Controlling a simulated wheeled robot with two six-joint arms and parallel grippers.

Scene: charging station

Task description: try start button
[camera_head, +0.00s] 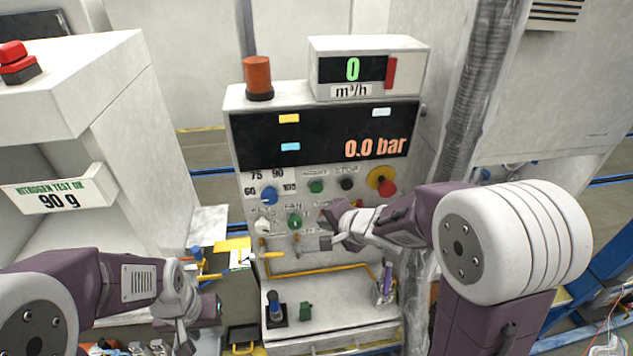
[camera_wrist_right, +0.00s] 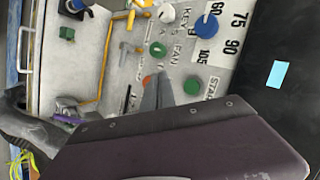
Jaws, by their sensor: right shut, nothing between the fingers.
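The green start button (camera_head: 316,187) sits on the grey control panel (camera_head: 250,222), left of the black stop button (camera_head: 347,184). It also shows in the right wrist view (camera_wrist_right: 191,87) beside the partly covered START label. My right gripper (camera_head: 333,222) is shut and empty in front of the panel, below the start button in the head view. In the right wrist view its fingertips (camera_wrist_right: 158,90) point close beside the button; I cannot tell the depth gap. My left gripper (camera_head: 200,328) hangs low at the left, its fingers unclear.
A blue dial (camera_head: 268,195), a green fan knob (camera_head: 294,221) and a red emergency button (camera_head: 388,188) are on the panel. The displays read 0 m³/h (camera_head: 352,69) and 0.0 bar (camera_head: 375,147). Yellow pipe (camera_head: 320,269) runs below; a corrugated hose (camera_head: 478,75) stands right.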

